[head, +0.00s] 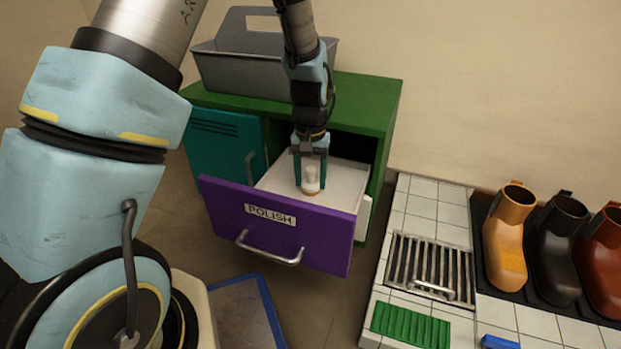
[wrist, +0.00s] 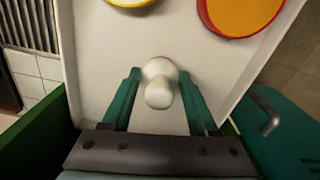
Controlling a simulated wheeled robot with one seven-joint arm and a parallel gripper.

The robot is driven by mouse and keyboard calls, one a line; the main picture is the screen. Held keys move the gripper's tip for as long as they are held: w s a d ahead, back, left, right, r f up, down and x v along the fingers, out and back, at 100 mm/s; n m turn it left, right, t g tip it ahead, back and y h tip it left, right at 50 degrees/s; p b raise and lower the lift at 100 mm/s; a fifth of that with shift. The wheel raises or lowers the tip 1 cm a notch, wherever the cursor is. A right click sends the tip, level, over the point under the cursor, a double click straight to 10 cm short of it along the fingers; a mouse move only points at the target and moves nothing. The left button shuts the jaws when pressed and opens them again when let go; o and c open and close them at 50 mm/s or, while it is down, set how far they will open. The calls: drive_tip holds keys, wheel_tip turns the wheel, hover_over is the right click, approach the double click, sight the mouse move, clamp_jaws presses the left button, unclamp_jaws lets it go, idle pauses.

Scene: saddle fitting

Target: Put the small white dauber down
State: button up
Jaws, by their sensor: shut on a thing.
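The small white dauber (head: 311,178) is upright between the fingers of my gripper (head: 311,182), inside the open purple drawer (head: 280,231) labelled POLISH. The wrist view shows the dauber's rounded white knob (wrist: 159,88) from above, between the two green fingers of my gripper (wrist: 160,92). My gripper is shut on it. The dauber's lower end is at or just above the pale drawer floor (wrist: 100,62); I cannot tell whether it touches. In the wrist view, a yellow round thing (wrist: 128,2) and an orange disc with a red rim (wrist: 240,14) lie in the drawer.
The green cabinet (head: 365,97) holds the drawer, with a teal door (head: 222,150) at left and a grey open tray (head: 250,65) on top. At right are a tiled ledge with a metal grate (head: 430,268), a green brush-like mat (head: 410,325) and several boots (head: 507,240).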

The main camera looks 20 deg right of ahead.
sight(311, 170)
drive_tip(key=o, duration=1.3)
drive_tip(key=shift+f, duration=0.1)
wheel_tip(311, 170, up, 12)
drive_tip(key=p, duration=0.5)
drive_tip(key=shift+p, duration=0.35)
drive_tip(key=w+a+r+n, duration=0.1)
drive_tip(key=a+r, duration=0.1)
drive_tip(key=a, duration=0.5)
drive_tip(key=w+a+r+n, duration=0.1)
drive_tip(key=a+r+n, duration=0.15)
drive_tip(key=a, duration=0.55)
drive_tip(key=s+a, duration=0.2)
drive_tip(key=a, duration=0.3)
drive_tip(key=s+a+r+n+t, duration=0.1)
drive_tip(key=s+a, duration=0.1)
drive_tip(key=a, duration=0.3)
drive_tip(key=s+a+r+n, duration=0.1)
drive_tip(key=s+a, duration=0.1)
drive_tip(key=a, duration=0.3)
drive_tip(key=shift+a+r+t, duration=0.1)
drive_tip(key=shift+r+t, duration=0.1)
drive_tip(key=shift+t, duration=0.1)
